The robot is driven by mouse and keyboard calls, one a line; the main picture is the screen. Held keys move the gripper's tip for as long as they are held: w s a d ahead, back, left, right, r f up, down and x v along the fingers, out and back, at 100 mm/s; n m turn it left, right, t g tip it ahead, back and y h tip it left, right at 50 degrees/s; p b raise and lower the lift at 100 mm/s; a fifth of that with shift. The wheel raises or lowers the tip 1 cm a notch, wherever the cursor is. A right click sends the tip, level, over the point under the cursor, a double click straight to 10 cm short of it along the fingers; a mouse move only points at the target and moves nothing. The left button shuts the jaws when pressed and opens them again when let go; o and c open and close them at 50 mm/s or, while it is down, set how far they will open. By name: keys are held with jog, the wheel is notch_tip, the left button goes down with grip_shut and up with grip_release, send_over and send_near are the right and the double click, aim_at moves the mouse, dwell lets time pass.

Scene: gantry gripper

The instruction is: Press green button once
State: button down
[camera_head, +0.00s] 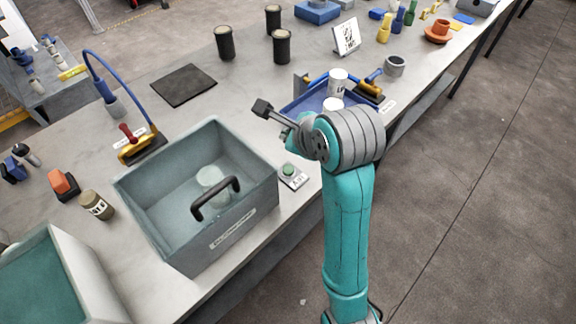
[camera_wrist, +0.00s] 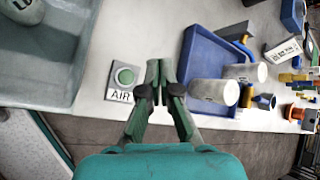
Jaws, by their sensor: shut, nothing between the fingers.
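The green button (camera_head: 288,170) sits on a small pale plate on the table, just right of the teal crate. In the wrist view the green button (camera_wrist: 125,77) is a round green cap on a square plate lettered "AIR". My gripper (camera_head: 262,108) is shut and empty, held above the table, up and left of the button in the head view. In the wrist view my gripper (camera_wrist: 160,68) has its fingertips together just to the right of the button plate. The button is in full view there and the fingers appear apart from it.
The teal crate (camera_head: 134,191) with a black handle stands close left of the button. A blue tray (camera_wrist: 192,48) with white cups (camera_wrist: 213,91) lies close on the other side. A dark mat (camera_head: 183,85) lies farther back. The table's front edge is near the button.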

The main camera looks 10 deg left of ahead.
aim_at(289, 171)
jog(key=shift+f, duration=0.1)
jog(key=shift+f, duration=4.3)
jog(key=shift+f, duration=0.1)
jog(key=shift+f, duration=0.3)
jog(key=shift+f, duration=0.55)
jog(key=shift+r, duration=0.95)
jog(key=shift+r, duration=0.1)
